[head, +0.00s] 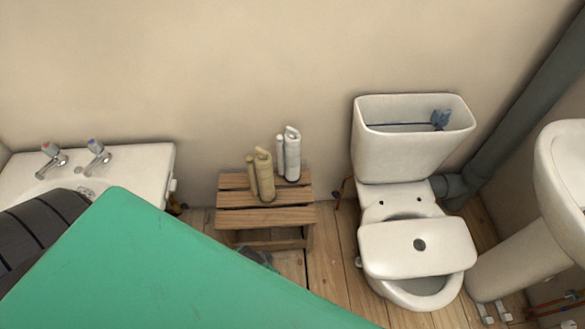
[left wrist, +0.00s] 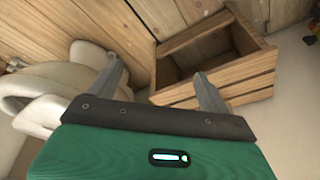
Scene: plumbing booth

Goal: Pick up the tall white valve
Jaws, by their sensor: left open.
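The tall white valve (head: 291,155) stands upright on the back right of a small wooden stool (head: 265,217) in the head view. A tan valve of similar shape (head: 264,175) stands just left of it and in front. My left gripper (left wrist: 158,68) is open and empty in the left wrist view, with its fingers apart. The stool also shows in that view (left wrist: 230,83), beyond the fingers and toward the right. Neither valve can be made out there. My right gripper is not in view.
A toilet (head: 418,250) with an open cistern stands right of the stool; it also shows in the left wrist view (left wrist: 65,75). A basin with two taps (head: 150,165) is at left, another basin (head: 565,170) at far right. The wall is close behind the stool.

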